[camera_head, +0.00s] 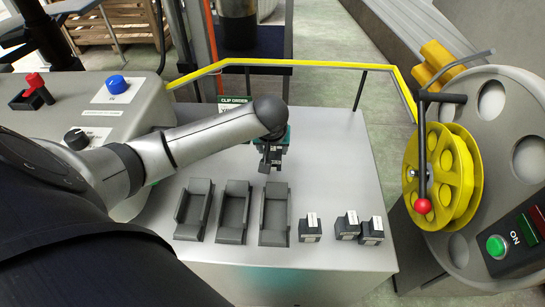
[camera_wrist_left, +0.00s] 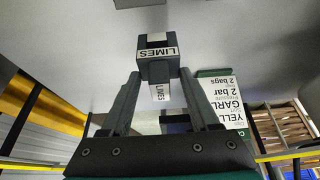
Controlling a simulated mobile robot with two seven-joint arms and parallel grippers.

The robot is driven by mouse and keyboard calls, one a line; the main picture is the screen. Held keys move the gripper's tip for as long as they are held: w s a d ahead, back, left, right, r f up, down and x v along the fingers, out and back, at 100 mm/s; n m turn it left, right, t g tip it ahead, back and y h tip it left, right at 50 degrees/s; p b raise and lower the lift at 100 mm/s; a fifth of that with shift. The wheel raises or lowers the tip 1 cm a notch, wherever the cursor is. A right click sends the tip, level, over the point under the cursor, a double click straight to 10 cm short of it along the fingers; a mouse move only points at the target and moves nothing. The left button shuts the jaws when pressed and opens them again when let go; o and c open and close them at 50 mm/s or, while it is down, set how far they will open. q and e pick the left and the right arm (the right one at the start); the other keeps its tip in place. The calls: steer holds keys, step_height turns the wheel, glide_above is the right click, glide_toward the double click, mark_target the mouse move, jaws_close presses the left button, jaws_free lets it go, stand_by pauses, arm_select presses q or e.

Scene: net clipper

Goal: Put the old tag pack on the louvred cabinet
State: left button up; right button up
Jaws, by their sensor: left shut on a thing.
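My left gripper (camera_head: 268,162) hangs over the grey worktop, behind the row of trays. In the left wrist view my left gripper (camera_wrist_left: 158,84) is shut on a small dark pack (camera_wrist_left: 154,70) with white labels reading LIMES. I take this for the old tag pack. It is held clear of the worktop, between the two fingertips. In the head view the pack is small and dark against the gripper and hard to make out. I cannot pick out the louvred cabinet with certainty. My right gripper is not in view.
Three empty dark trays (camera_head: 233,211) stand on the worktop (camera_head: 335,150), with three dark tag packs (camera_head: 310,228) to their right. A clip order card (camera_head: 232,103) stands behind. A yellow rail (camera_head: 290,63) borders the back. A yellow reel (camera_head: 443,175) stands right.

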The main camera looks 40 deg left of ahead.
mark_target(272, 157)
arm_select(q)
step_height(272, 157, down, 4)
steer(key=shift+r+b, duration=0.25)
steer(key=shift+b, duration=0.3)
steer(key=shift+r, duration=0.1)
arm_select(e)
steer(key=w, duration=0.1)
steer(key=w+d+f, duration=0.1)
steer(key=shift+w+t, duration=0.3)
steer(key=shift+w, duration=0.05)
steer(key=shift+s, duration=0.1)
arm_select(q)
steer(key=o, duration=1.4)
steer(key=shift+o, duration=0.2)
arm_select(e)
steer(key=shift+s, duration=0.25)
